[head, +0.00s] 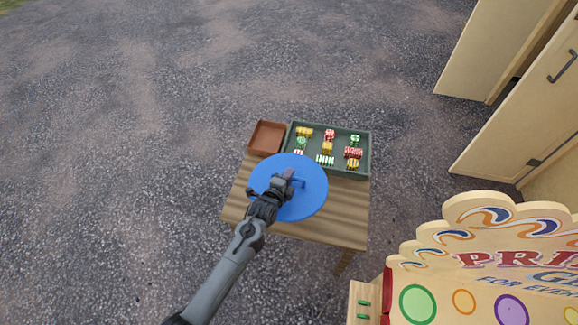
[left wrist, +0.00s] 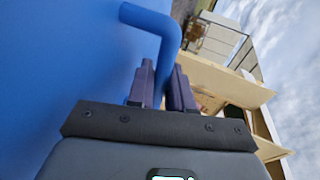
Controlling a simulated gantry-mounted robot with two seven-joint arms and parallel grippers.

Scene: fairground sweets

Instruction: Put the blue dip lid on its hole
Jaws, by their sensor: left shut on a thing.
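The blue dip lid (head: 312,205) is a large round disc with a bar handle, held over the small wooden table (head: 345,226). My left gripper (head: 290,178) is shut on the lid's handle. In the left wrist view the blue handle (left wrist: 160,30) bends down between the fingers of my left gripper (left wrist: 162,85), and the lid's face (left wrist: 60,60) fills the left side. The lid hides part of the tabletop. I cannot tell how high it is above the table. The hole does not show in either view. My right gripper is not in view.
A green tray (head: 366,158) of wrapped sweets and an empty brown tray (head: 267,138) sit at the table's back. A prize board (head: 480,235) stands at the lower right, with wooden cabinet doors (head: 520,118) at the upper right. Gravel on the left is clear.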

